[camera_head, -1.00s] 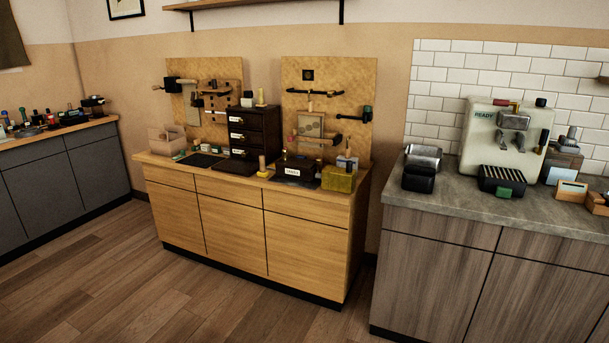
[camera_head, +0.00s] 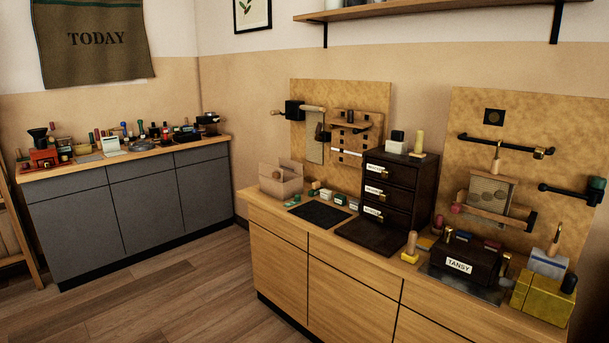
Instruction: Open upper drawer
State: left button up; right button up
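A dark brown chest with three stacked drawers (camera_head: 402,190) stands on the wooden cabinet top, right of the middle of the head view. Its upper drawer (camera_head: 387,173) is closed, flush with the drawers below, and bears a white label. Small items and a yellow-based peg stand on top of the chest. Neither of my grippers shows in the head view.
The wooden cabinet (camera_head: 320,275) also carries a cardboard box (camera_head: 281,182), a black mat (camera_head: 319,214), a dark box labelled TANSY (camera_head: 465,260) and a yellow block (camera_head: 543,303). Pegboards stand behind. A grey cabinet (camera_head: 140,205) is at left; wooden floor is open between.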

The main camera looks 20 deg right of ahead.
aim_at(398, 173)
jog(key=i+j+z, duration=0.15)
jog(key=i+z, duration=0.2)
jog(key=i, duration=0.2)
jog(key=i+j+z, duration=0.25)
jog(key=i+z, duration=0.15)
jog(key=i, duration=0.15)
jog(key=i+j+z, duration=0.35)
jog(key=i+j, duration=0.1)
